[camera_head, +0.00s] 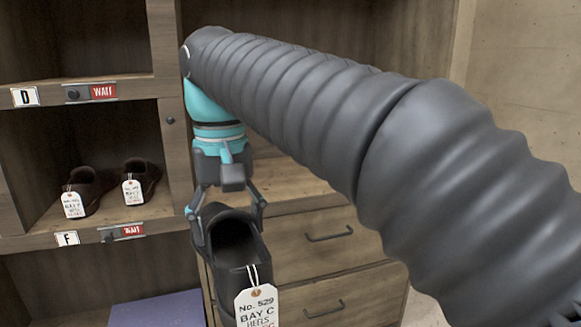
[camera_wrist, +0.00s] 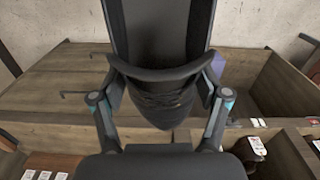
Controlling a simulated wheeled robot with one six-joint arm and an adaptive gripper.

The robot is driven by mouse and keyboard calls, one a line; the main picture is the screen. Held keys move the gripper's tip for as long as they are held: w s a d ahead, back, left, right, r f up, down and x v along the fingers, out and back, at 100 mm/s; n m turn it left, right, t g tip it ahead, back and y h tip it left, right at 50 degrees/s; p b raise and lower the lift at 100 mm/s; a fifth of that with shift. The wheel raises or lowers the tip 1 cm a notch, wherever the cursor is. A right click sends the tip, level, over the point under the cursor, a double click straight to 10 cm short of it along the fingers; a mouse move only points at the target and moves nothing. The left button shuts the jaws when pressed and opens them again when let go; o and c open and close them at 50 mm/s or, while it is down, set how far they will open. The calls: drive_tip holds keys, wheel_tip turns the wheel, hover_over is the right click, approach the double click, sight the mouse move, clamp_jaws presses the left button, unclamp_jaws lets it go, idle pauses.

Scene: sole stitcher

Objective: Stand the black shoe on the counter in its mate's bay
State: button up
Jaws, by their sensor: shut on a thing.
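The black shoe (camera_head: 238,252) hangs in my gripper (camera_head: 226,212), with its opening facing up and a white tag (camera_head: 257,306) tied to it. The tag reads No. 529, BAY C, HEELS. The two fingers are shut on the shoe's sides, and the shoe is clear of the counter (camera_head: 290,187). In the wrist view the shoe (camera_wrist: 160,95) fills the space between the fingers of my gripper (camera_wrist: 160,95). Bay C does not show in the head view, and the mate cannot be made out.
A bay at the left, above the F label (camera_head: 67,239), holds two dark tagged shoes (camera_head: 88,188) (camera_head: 143,178). The D label (camera_head: 25,96) marks the shelf edge above. Drawers (camera_head: 325,240) stand behind the held shoe. A purple-blue box (camera_head: 155,311) lies low at left.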

drive_tip(key=w+d+f+m, duration=0.1)
drive_tip(key=w+d+f, duration=0.1)
drive_tip(key=w+f, duration=0.45)
drive_tip(key=w+d+f, duration=0.3)
drive_tip(key=w+f, duration=0.1)
drive_tip(key=f, duration=0.6)
drive_tip(key=w+d+f+m, duration=0.1)
drive_tip(key=w+d+f, duration=0.1)
drive_tip(key=w+f, duration=0.5)
drive_tip(key=s+d+f+m, duration=0.1)
drive_tip(key=d+f, duration=0.8)
drive_tip(key=f, duration=0.5)
drive_tip(key=s+d+f+m, duration=0.1)
drive_tip(key=d+f, duration=0.7)
drive_tip(key=f, duration=0.6)
drive_tip(key=shift+s+d+f, duration=0.15)
drive_tip(key=shift+s+d, duration=0.2)
drive_tip(key=shift+d, duration=0.1)
